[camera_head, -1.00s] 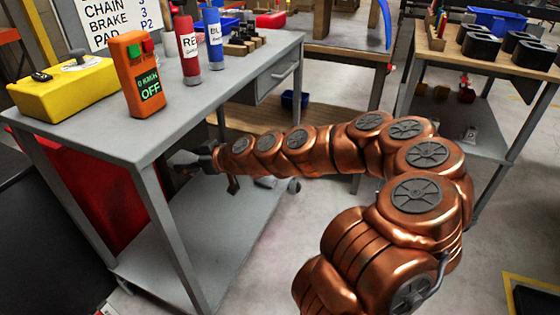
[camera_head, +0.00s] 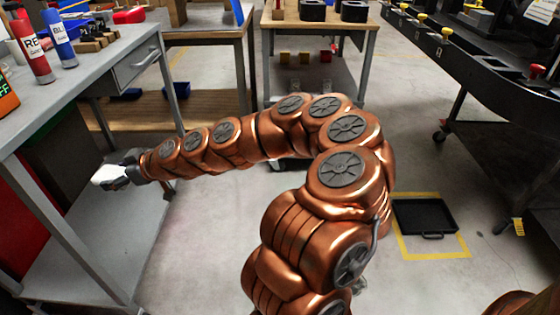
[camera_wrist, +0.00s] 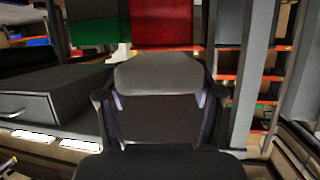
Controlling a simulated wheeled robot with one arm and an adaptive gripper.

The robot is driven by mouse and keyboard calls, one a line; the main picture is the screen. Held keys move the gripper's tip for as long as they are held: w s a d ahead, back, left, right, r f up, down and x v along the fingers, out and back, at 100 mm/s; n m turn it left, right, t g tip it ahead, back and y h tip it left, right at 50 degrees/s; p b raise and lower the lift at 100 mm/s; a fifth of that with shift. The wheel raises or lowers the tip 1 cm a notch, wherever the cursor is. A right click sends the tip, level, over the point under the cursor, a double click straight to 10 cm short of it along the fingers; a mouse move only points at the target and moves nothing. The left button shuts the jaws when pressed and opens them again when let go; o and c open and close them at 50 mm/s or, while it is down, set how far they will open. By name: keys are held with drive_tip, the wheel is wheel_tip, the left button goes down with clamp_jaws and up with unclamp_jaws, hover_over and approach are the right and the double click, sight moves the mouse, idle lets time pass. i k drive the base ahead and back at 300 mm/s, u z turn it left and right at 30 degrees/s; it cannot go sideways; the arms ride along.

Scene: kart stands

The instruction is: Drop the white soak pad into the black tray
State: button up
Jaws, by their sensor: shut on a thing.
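My gripper (camera_head: 122,177) is shut on the white soak pad (camera_head: 107,175), at the left in the head view, in the space under the grey workbench's top. In the wrist view the pad (camera_wrist: 160,73) shows as a pale grey rounded block between the two fingers of my gripper (camera_wrist: 158,103). The black tray (camera_head: 425,216) lies on the floor at the right in the head view, inside a yellow taped outline. It looks empty, and my gripper is far to its left. The tray does not show in the wrist view.
The grey workbench (camera_head: 95,75) with its legs and lower shelf stands close around my gripper. A wooden-topped bench (camera_head: 320,28) stands at the back. A dark kart stand (camera_head: 440,50) with yellow knobs is at the right. The floor between is mostly clear.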

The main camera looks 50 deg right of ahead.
sight(422, 216)
drive_tip(key=k, duration=0.85)
drive_tip(key=z, duration=2.05)
drive_tip(key=i, duration=0.5)
drive_tip(key=z, duration=0.1)
